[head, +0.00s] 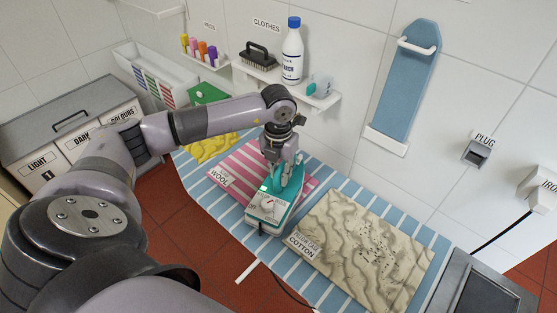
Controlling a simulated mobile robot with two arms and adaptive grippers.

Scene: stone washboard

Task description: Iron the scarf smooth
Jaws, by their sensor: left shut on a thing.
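The scarf (243,162), pink with paler stripes and a WOOL label at its lower left corner, lies on a blue-and-white striped board (232,212). My left gripper (286,178) is shut on the handle of a teal and white iron (266,208). The iron covers the scarf's lower right part and extends past its near edge. I cannot tell whether its soleplate touches the cloth. The scarf under the iron and behind my gripper is hidden. My right gripper is not in view.
A wrinkled beige cotton pillowcase (365,245) lies right of the iron. A yellow cloth (212,148) lies left of the scarf. A wall shelf (318,98) holds a brush (258,56) and a white bottle (292,55). A dark cord (500,232) runs at the right.

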